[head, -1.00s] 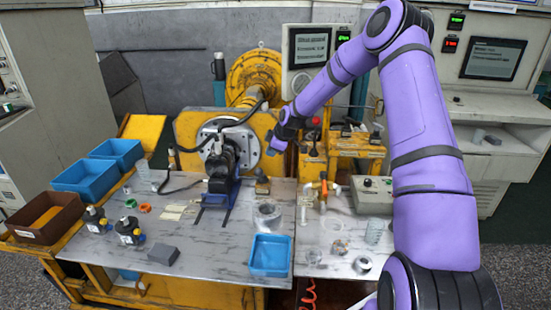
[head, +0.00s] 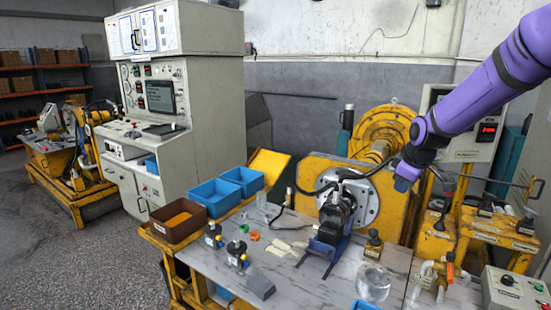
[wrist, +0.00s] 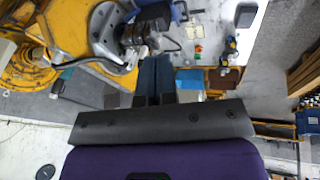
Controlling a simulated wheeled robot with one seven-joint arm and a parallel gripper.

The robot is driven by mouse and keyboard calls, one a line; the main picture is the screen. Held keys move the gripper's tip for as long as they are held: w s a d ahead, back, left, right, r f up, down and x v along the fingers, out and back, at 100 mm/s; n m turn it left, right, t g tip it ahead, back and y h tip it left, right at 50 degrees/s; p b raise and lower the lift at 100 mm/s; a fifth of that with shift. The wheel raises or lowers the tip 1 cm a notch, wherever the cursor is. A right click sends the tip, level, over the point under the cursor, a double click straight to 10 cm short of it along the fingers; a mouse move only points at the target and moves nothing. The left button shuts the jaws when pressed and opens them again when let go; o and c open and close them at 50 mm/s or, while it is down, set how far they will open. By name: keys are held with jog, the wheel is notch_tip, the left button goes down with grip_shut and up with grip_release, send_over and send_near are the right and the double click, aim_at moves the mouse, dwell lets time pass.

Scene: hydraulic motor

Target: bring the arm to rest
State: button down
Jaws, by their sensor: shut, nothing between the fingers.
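My purple arm (head: 490,85) reaches in from the upper right of the head view. My gripper (head: 403,183) hangs above and right of the motor's round flange plate (head: 368,205), apart from the table. In the wrist view my gripper (wrist: 153,80) shows its two dark fingers side by side, shut and empty. The black hydraulic motor (head: 335,217) sits in a blue stand (head: 328,247) in front of the yellow machine; it also shows in the wrist view (wrist: 140,32) at the upper left.
The worktable (head: 215,265) carries dark bottles (head: 237,253), a grey block (head: 260,286) and a glass vessel (head: 372,282). Blue bins (head: 216,196) and a brown bin (head: 179,220) stand at left. A control cabinet (head: 180,90) stands behind. Open floor lies at far left.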

jog(key=s+a+r+m+h, duration=0.1)
jog(key=s+a+r+m, duration=0.1)
jog(key=s+r, duration=0.6)
jog(key=s+a+r+m, duration=0.2)
jog(key=s+r+m, duration=0.15)
jog(key=s, duration=0.85)
jog(key=s+r+m, duration=0.1)
jog(key=s+m, duration=0.2)
jog(key=s, duration=1.4)
jog(key=shift+a+r+m+t+y, duration=0.3)
jog(key=shift+a+m+t, duration=0.05)
jog(key=shift+t, duration=0.05)
